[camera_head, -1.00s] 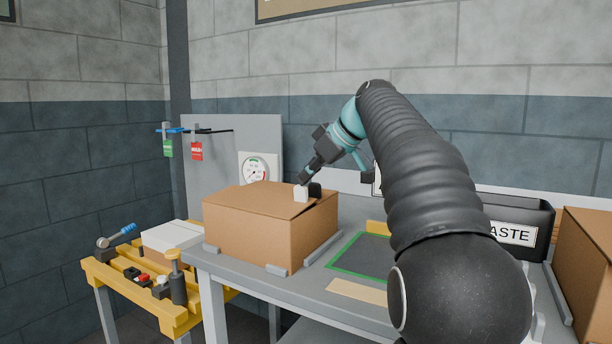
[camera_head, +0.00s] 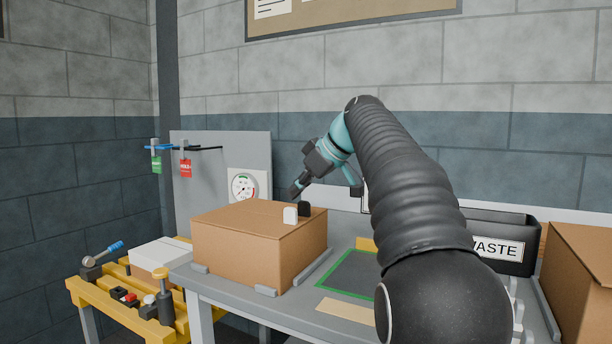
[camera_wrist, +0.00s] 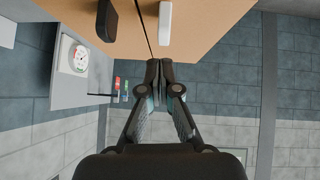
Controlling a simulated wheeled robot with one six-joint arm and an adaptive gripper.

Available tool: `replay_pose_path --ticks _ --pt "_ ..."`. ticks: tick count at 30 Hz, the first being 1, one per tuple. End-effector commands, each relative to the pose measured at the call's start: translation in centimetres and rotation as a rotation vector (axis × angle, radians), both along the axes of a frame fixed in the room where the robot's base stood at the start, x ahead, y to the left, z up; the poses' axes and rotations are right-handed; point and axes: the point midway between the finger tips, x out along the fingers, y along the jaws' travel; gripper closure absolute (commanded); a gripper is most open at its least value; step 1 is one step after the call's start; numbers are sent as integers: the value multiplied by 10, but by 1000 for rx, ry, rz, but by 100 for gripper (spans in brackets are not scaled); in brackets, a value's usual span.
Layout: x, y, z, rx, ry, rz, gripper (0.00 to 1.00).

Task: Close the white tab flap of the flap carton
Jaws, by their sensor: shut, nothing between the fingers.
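The brown flap carton (camera_head: 235,248) stands on the grey bench, and its top looks flat. The white tab (camera_head: 290,215) stands up near the right edge of the top, with a black tab (camera_head: 305,209) just behind it. In the wrist view the white tab (camera_wrist: 165,22) and the black tab (camera_wrist: 107,20) lie on either side of a thin dark seam in the cardboard. My gripper (camera_head: 295,190) is shut and empty, just above and behind the tabs. In the wrist view its fingertips (camera_wrist: 160,68) are together near the carton's edge, seemingly apart from both tabs.
Low grey stops (camera_head: 265,290) sit at the carton's base. A gauge panel (camera_head: 244,186) stands behind it. To the right are a green-framed dark mat (camera_head: 350,272), a black waste bin (camera_head: 500,230) and another carton (camera_head: 580,270). A yellow tool stand (camera_head: 165,318) is at left.

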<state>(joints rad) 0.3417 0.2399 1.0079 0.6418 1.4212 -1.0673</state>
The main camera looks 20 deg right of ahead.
Motion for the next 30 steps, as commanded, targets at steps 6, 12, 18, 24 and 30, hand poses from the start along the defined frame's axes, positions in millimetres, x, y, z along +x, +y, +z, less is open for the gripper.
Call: replay_pose_path --ticks 6,12,18,24,30 --pt "1 2 20 -1 -3 3 100" --pt "-5 -3 46 -2 -4 3 100" --pt "-25 -21 71 -2 -3 4 100" --pt "-37 -33 88 -1 -2 5 100" --pt "-43 -39 98 1 -4 5 100"
